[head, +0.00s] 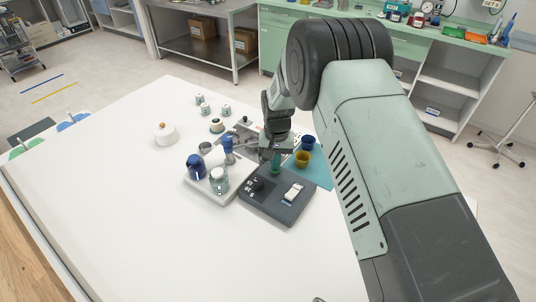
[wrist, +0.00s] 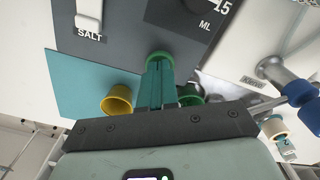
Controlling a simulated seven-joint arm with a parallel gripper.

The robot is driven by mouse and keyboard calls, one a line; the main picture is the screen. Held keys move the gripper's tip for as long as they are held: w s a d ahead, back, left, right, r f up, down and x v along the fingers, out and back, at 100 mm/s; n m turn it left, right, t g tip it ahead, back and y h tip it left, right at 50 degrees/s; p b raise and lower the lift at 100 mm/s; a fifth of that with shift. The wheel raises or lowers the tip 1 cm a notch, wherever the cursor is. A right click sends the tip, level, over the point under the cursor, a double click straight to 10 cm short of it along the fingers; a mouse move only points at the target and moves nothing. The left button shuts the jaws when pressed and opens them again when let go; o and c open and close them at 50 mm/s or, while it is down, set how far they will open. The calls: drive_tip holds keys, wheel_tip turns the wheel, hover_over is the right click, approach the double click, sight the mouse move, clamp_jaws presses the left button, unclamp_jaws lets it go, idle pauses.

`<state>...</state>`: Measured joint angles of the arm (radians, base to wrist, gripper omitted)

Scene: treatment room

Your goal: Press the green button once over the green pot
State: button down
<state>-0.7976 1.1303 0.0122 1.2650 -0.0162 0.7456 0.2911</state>
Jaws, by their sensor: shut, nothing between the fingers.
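My gripper (head: 275,168) points down at the far edge of a dark grey box (head: 285,205) with a dial and a white switch. In the wrist view its teal fingers (wrist: 158,80) are together, with nothing between them. A round green piece, apparently the green button (wrist: 158,58), shows around the fingertips at the box's edge. I cannot tell whether it is pressed down. A green pot (wrist: 190,92) shows just right of the fingers in the wrist view, partly hidden by my gripper. In the head view I cannot make it out behind my gripper.
A pale tray (head: 207,196) with jars and blue-topped items lies left. Small jars and a white lidded pot (head: 165,134) stand farther left. The front left tabletop is clear.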

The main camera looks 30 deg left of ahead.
drive_tip(key=shift+f, duration=0.4)
drive_tip(key=shift+r, duration=1.45)
drive_tip(key=shift+r, duration=3)
